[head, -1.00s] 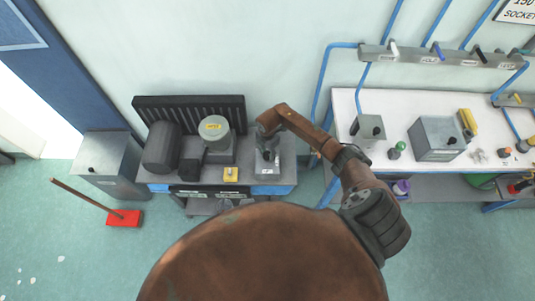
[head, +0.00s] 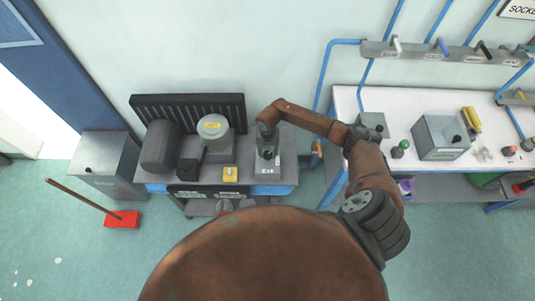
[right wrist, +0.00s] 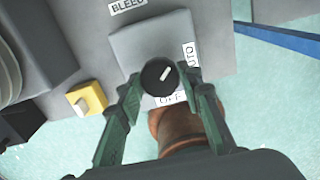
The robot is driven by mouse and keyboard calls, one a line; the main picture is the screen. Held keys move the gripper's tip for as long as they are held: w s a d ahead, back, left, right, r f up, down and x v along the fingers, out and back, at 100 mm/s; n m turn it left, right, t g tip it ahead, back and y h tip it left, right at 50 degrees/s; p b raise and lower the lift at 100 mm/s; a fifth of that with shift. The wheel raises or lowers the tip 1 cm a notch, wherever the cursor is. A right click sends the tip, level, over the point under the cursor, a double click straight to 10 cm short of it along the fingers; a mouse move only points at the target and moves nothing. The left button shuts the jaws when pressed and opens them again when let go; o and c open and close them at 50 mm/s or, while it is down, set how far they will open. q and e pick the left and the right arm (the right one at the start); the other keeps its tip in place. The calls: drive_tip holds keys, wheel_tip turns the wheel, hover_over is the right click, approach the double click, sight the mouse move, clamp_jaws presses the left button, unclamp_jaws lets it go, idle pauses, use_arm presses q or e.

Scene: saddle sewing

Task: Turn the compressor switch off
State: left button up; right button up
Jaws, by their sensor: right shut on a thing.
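The compressor switch is a round black knob (right wrist: 157,79) with a white pointer mark, on a grey box (right wrist: 150,42). The mark points up and right, roughly toward the AUTO label (right wrist: 190,54). The OFF label (right wrist: 171,98) is below the knob, and a BLEED label (right wrist: 127,5) is at the top. My right gripper (right wrist: 160,80) is shut on the knob, one finger on each side. In the head view the right gripper (head: 267,149) is over the grey box (head: 268,172), at the right end of the compressor bench. My left gripper is not in view.
A yellow switch box (head: 230,174) sits left of the grey box, with a motor (head: 160,147) and a round tank-like part (head: 214,130) farther left. A white workbench (head: 345,100) stands to the right. A red dustpan (head: 122,219) lies on the floor.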

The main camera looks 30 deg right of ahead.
sight(268, 154)
drive_tip(key=n+b, duration=0.2)
drive_tip(key=n, duration=0.3)
drive_tip(key=shift+n, duration=0.3)
drive_tip(key=shift+n+b, duration=0.95)
drive_tip(key=shift+n, duration=0.85)
drive_tip(key=o, duration=1.2)
drive_tip(key=shift+c, duration=0.2)
drive_tip(key=shift+r, duration=0.2)
wheel_tip(268, 154, up, 12)
drive_tip(key=shift+f, duration=0.15)
